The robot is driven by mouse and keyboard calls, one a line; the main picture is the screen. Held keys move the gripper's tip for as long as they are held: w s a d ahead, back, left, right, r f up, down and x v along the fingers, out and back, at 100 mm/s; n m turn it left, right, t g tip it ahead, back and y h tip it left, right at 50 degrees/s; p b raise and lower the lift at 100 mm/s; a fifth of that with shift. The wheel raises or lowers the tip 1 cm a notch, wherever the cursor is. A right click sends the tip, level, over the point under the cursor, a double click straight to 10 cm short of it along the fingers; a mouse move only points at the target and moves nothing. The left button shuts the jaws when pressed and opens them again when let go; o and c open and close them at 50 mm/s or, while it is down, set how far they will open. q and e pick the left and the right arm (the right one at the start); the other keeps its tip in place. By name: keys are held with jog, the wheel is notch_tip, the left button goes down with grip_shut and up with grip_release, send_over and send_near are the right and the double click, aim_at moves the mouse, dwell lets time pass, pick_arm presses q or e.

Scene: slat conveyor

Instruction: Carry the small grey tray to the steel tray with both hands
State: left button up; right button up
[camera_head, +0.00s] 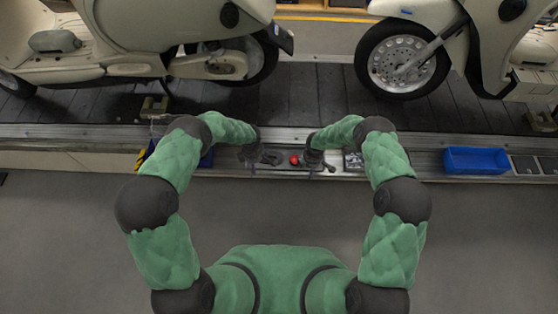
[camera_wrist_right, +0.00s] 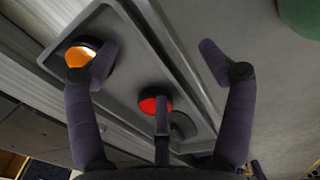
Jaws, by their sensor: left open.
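The small grey tray (camera_head: 283,161) lies on the ledge along the conveyor's near side, with a red round part in it. In the right wrist view the tray (camera_wrist_right: 130,70) also holds an orange part in a dark ring. My left gripper (camera_head: 268,158) is open at the tray's left end; its exact contact is too small to tell. My right gripper (camera_head: 322,165) is at the tray's right end. In the right wrist view it (camera_wrist_right: 160,62) is open, one finger over the tray's inside and the other beyond its rim. A metallic-looking tray (camera_head: 353,161), possibly the steel tray, is partly hidden by my right arm.
A blue bin (camera_head: 476,161) and small dark trays (camera_head: 525,165) stand farther right on the ledge. Two cream scooters (camera_head: 130,40) (camera_head: 470,40) stand on the slat conveyor (camera_head: 315,95) behind.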

notch_tip(320, 180, up, 8)
jog(key=shift+s, duration=0.35)
pick_arm(q)
jog(key=shift+s, duration=0.1)
pick_arm(e)
jog(key=shift+s, duration=0.1)
dwell(0.3)
